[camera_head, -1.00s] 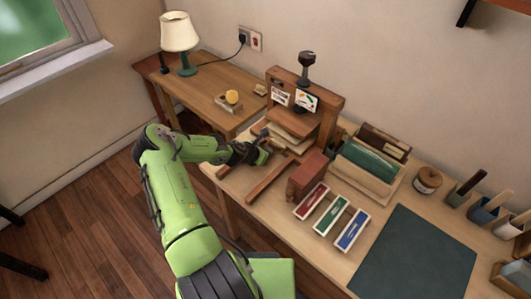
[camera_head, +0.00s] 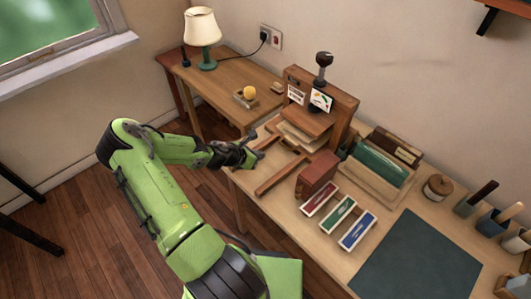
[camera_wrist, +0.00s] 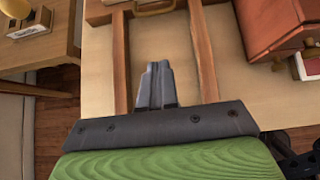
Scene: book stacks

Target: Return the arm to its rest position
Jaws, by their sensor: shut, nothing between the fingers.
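My green arm reaches from the bottom of the head view to the left edge of the workbench. My gripper (camera_head: 255,155) is shut and empty. It is at the bench's near left edge, beside the wooden rails in front of the wooden press. In the wrist view the two fingers of my gripper (camera_wrist: 158,72) touch each other over the bare bench top, between two wooden rails (camera_wrist: 203,50). Nothing is between the fingers.
The wooden press (camera_head: 318,105) stands behind the rails. A reddish-brown block (camera_head: 317,174) and red, green and blue trays (camera_head: 339,216) lie to the right. A side table (camera_head: 228,86) with a lamp (camera_head: 202,35) stands behind left. Open floor (camera_head: 75,225) lies left.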

